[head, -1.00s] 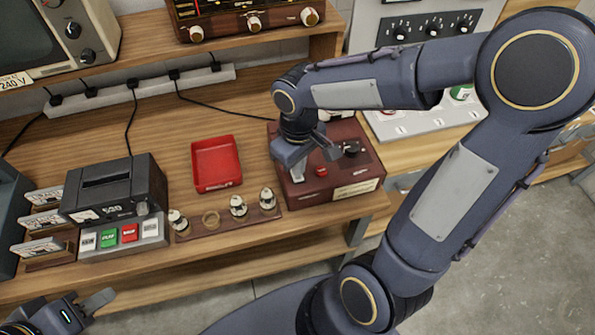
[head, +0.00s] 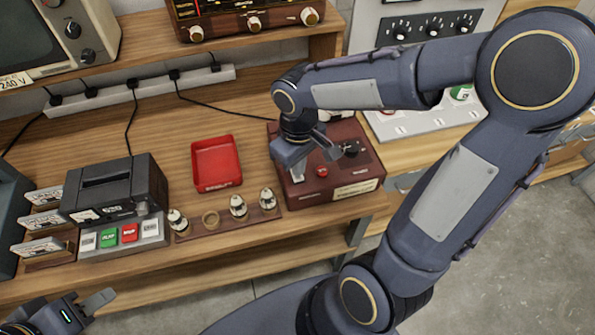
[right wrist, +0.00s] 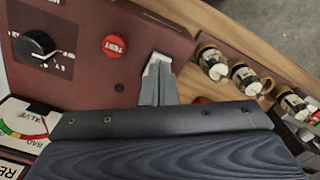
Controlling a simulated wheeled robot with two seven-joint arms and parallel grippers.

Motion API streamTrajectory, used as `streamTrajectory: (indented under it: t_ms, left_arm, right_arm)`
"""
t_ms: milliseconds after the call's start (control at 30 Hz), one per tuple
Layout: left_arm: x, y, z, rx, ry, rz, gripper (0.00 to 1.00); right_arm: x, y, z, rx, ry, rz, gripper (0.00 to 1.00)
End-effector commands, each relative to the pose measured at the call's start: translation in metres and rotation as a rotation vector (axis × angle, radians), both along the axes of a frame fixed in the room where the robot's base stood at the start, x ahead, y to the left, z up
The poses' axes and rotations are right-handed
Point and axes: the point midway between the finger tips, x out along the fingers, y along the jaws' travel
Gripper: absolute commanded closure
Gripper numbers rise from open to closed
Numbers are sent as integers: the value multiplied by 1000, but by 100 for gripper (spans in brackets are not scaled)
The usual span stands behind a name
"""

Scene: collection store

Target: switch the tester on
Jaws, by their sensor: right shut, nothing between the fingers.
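The tester (head: 335,190) is a dark red box on the bench, with a red TEST button (head: 321,170) and a black knob (head: 350,148) on its top. In the right wrist view the TEST button (right wrist: 114,46), the knob (right wrist: 36,46) and part of a BAD-marked meter (right wrist: 25,120) show. My right gripper (head: 298,172) is over the tester's left part, shut and empty. Its fingertips (right wrist: 158,68) are at or just above the panel near the edge; contact is unclear. They may hide a switch there. My left gripper (head: 95,302) is low at the left, away from the tester, its jaw unclear.
A wooden rack (head: 228,222) with several valves stands left of the tester, close to the right fingers. A red tray (head: 216,163) lies behind it. A black printer-like device (head: 115,188) with coloured buttons and a card holder (head: 45,245) stand further left.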

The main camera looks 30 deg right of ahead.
Motion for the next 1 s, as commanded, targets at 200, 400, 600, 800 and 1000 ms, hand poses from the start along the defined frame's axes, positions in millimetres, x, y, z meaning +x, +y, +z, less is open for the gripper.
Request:
streamTrajectory:
  t_ms: [200, 400, 600, 800, 1000]
  left_arm:
    - [0, 0, -3, 0, 0, 0, 64]
    - [0, 0, -6, 0, 0, 0, 64]
    - [0, 0, -8, 0, 0, 0, 64]
    - [0, 0, -11, 0, 0, 0, 64]
    - [0, 0, -13, 0, 0, 0, 64]
  right_arm:
    - [0, 0, -4, 0, 0, 0, 100]
    - [0, 0, -7, 0, 0, 0, 100]
    - [0, 0, -10, 0, 0, 0, 100]
    - [0, 0, -13, 0, 0, 0, 100]
    - [0, 0, -16, 0, 0, 0, 100]
